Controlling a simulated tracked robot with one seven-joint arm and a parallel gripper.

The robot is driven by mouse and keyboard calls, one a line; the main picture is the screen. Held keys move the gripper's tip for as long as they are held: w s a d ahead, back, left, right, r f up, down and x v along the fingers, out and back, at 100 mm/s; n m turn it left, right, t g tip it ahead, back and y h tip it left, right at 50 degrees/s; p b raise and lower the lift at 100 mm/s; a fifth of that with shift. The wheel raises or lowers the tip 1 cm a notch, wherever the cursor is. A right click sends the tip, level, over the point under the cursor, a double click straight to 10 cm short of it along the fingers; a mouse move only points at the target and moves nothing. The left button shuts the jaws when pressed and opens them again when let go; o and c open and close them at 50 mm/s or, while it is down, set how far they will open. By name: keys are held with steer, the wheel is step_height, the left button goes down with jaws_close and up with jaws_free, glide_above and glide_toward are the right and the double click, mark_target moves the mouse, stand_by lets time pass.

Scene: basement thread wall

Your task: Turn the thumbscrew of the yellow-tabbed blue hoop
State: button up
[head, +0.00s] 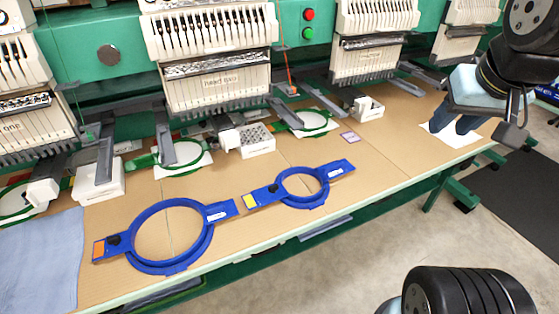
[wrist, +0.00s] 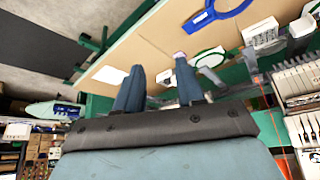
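The yellow-tabbed blue hoop (head: 322,199) lies flat on the tan table, right of a larger blue hoop. Its yellow tab (head: 250,201) is at its left end, and a small dark thumbscrew (head: 274,189) sits between tab and ring. Part of a blue hoop (wrist: 210,15) shows at the top of the wrist view, its tab out of frame. My gripper (head: 459,124) is raised over the table's right end, well away from the hoop. In the wrist view its two blue-grey fingers (wrist: 160,86) are apart with nothing between them.
The larger blue hoop (head: 208,242) has an orange tab (head: 99,249). Embroidery machine heads (head: 215,75) overhang the table's back, with green hoops (head: 183,156) and a white perforated box (head: 257,141) below. Blue cloth (head: 42,258) covers the left end.

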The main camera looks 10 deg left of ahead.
steer(key=shift+w, duration=0.3)
steer(key=shift+w+a, duration=0.1)
steer(key=m+g, duration=0.6)
steer(key=m, duration=0.5)
glide_above(273, 189)
step_height(273, 189, down, 16)
steer(key=r, duration=0.1)
steer(key=f, duration=0.9)
steer(key=w+f, duration=0.1)
steer(key=f, duration=0.3)
steer(key=shift+f, duration=0.4)
